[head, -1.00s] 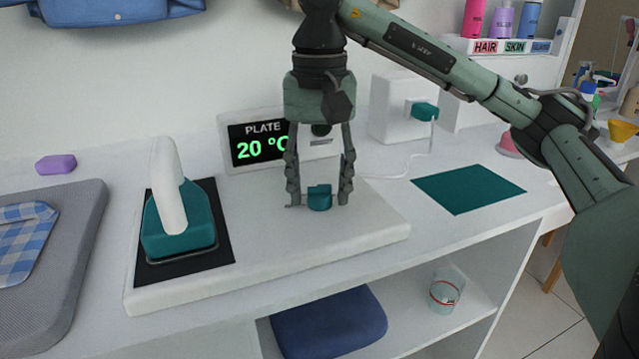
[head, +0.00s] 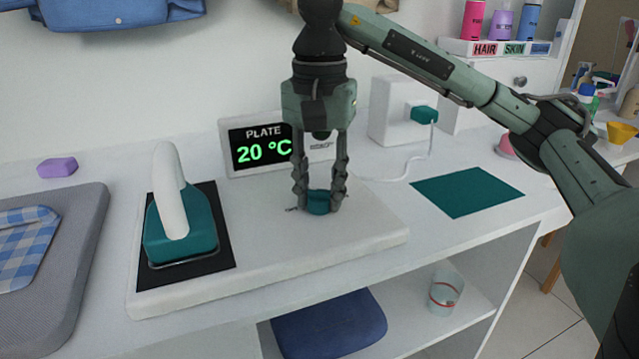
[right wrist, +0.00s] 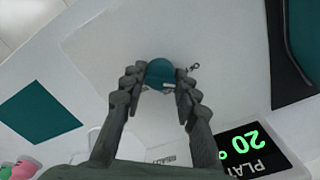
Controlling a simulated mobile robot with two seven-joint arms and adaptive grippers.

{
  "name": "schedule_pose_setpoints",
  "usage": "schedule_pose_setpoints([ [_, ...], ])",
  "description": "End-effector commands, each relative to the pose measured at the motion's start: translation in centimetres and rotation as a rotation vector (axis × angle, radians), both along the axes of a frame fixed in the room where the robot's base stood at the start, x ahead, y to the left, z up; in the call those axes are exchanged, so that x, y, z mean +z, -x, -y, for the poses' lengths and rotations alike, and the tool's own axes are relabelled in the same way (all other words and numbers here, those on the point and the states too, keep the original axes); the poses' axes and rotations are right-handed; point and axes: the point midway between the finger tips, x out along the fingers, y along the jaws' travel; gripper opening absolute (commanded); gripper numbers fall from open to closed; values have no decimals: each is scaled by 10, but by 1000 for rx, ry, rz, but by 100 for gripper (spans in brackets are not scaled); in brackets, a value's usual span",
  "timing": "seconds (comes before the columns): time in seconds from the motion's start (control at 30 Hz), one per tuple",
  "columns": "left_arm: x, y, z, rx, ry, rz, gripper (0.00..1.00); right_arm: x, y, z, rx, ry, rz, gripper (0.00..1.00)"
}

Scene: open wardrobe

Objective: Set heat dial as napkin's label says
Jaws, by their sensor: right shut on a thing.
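The teal heat dial (head: 318,204) sits on the white base board, right of the iron. My right gripper (head: 319,200) points down over it and is shut on the dial, with a finger on each side. The right wrist view also shows the dial (right wrist: 160,72) between the fingertips (right wrist: 160,88). The display (head: 262,147) behind reads "PLATE 20 °C". A blue checked napkin (head: 22,245) lies on the grey ironing pad at the left edge, partly cut off; no label shows on the visible part. My left gripper is not in view.
A teal iron with a white handle (head: 172,190) stands on a black plate (head: 215,262). A teal mat (head: 466,191) lies right of the board. A purple soap-like block (head: 57,166) lies by the grey pad (head: 90,220). A cable runs to a white box (head: 392,110).

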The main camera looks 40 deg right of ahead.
Motion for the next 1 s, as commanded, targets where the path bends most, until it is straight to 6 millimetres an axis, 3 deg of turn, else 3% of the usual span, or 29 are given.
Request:
schedule_pose_setpoints([
  [1.0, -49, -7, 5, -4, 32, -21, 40, 1, 0, 0, -963, 0, 0, 1],
])
